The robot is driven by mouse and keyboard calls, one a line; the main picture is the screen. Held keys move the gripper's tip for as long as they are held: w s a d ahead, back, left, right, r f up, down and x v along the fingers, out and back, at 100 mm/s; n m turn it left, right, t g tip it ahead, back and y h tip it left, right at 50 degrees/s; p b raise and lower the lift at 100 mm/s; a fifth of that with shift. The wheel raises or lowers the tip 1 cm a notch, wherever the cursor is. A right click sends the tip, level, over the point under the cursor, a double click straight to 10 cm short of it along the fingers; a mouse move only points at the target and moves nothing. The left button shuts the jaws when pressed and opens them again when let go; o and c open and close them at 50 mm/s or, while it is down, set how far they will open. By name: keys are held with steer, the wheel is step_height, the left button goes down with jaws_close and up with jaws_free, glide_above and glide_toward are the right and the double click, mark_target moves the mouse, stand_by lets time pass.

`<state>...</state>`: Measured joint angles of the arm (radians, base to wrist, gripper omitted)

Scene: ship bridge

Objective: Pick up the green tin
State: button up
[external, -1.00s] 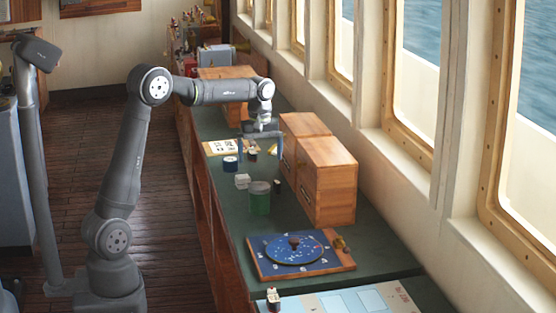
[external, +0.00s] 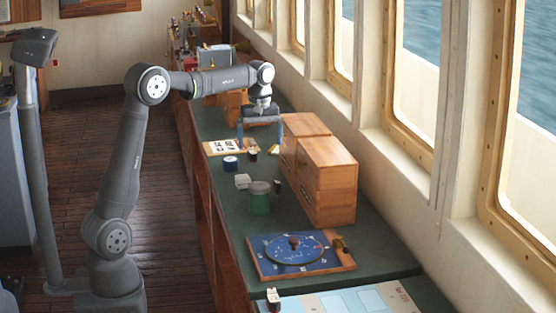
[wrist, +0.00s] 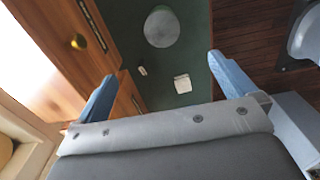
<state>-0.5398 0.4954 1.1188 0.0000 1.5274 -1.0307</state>
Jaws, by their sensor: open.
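The green tin (external: 260,202) stands upright on the green counter top, beside the wooden drawer boxes. Its round grey lid shows at the top of the wrist view (wrist: 161,28). My gripper (external: 260,140) is open with its blue fingers spread and pointing down, above the counter and farther back than the tin. In the wrist view my open gripper (wrist: 165,75) has nothing between its fingers, and the tin's lid lies beyond the fingertips.
Wooden drawer boxes (external: 327,180) stand close to the tin's right. A blue dial board (external: 293,255) lies in front. Windows line the right wall.

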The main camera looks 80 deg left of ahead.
steer(key=shift+c, duration=0.4)
steer(key=shift+c, duration=0.8)
steer(key=m+t+y, duration=0.3)
steer(key=m+y, duration=0.1)
steer(key=m, duration=0.3)
glide_toward(258, 187)
steer(key=x, duration=0.9)
steer(key=shift+a+f, duration=0.1)
steer(key=shift+f, duration=0.1)
steer(key=x, duration=0.5)
steer(key=shift+a, duration=0.2)
steer(key=c, duration=1.2)
